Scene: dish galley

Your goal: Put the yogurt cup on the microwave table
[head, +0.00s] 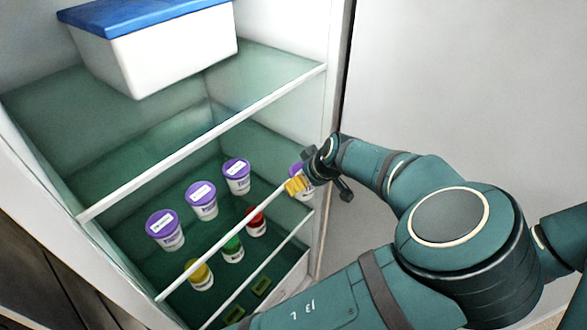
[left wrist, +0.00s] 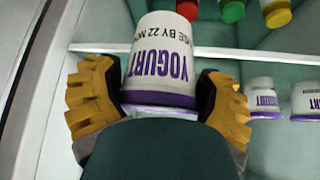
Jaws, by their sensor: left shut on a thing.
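The yogurt cup (left wrist: 158,60) is white with purple YOGURT lettering and a purple rim. My left gripper (head: 299,186) is shut on it, with yellow fingers on both sides of the cup in the left wrist view. In the head view the held cup (head: 307,191) is partly hidden by the gripper, at the right front of the open fridge near the shelf's front rail. Whether it touches the shelf I cannot tell. My right gripper is not in view. No microwave table is in view.
Three other purple-lidded cups (head: 202,205) stand on the glass shelf. Jars with red (head: 257,228), green (head: 232,254) and yellow (head: 200,281) lids show lower down. A white bin with a blue lid (head: 160,50) sits on the upper shelf. The fridge side wall (head: 330,110) is close to the gripper.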

